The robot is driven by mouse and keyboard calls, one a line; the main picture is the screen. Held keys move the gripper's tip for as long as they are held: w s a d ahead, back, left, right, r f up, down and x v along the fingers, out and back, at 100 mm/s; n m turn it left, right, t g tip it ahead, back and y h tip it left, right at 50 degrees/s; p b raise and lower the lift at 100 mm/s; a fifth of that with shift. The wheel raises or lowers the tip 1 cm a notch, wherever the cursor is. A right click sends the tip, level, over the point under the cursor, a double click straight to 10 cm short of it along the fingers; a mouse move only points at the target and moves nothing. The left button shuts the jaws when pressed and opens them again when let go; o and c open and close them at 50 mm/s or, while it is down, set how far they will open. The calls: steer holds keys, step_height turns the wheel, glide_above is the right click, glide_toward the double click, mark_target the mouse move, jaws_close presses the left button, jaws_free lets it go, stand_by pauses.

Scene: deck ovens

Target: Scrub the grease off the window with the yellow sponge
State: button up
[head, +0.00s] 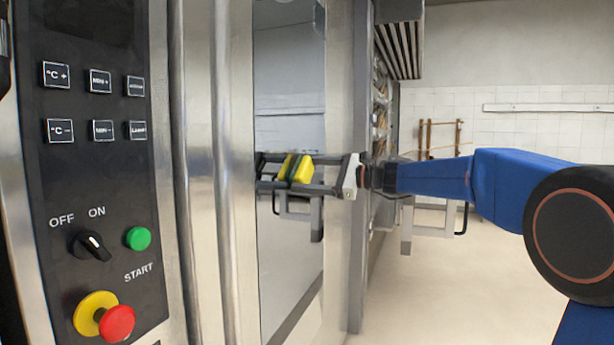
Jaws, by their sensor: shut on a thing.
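The window (290,100) is a tall glass pane in a steel frame, seen at a slant left of the middle in the head view. It mirrors the room, and I cannot make out any grease on it. My gripper (306,173) reaches in from the right, with its dark fingers pointing left across the frame's edge. It is shut on the yellow sponge (303,170), which is at the glass. A dark line splits the yellow patch, and its left part looks like a reflection. I cannot tell for sure whether the sponge touches the pane.
A control panel (95,190) with a dial, a green button and a red-and-yellow stop knob stands at the left. Steel uprights (235,200) lie between it and the window. A wooden rack (438,138) stands at the back. The pale floor at right is clear.

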mark_target(311, 164)
steer(key=w, duration=0.2)
steer(key=w+d, duration=0.2)
steer(key=w, duration=0.1)
steer(key=shift+w, duration=0.3)
stand_by(0.4)
steer(key=shift+s+a, duration=0.8)
steer(key=shift+s, duration=1.35)
steer(key=shift+s+a, duration=0.75)
steer(key=shift+s, duration=1.35)
steer(key=shift+s+a, duration=0.8)
steer(key=shift+s, duration=1.35)
steer(key=shift+s+r, duration=0.1)
steer(key=shift+r, duration=1.3)
steer(key=w+d, duration=0.2)
steer(key=w, duration=0.4)
steer(key=w+d, duration=0.2)
steer(key=w, duration=0.5)
steer(key=shift+d, duration=0.3)
steer(key=shift+s+a, duration=0.3)
steer(key=shift+s, duration=0.6)
steer(key=shift+s+a, duration=0.3)
steer(key=shift+s, duration=0.55)
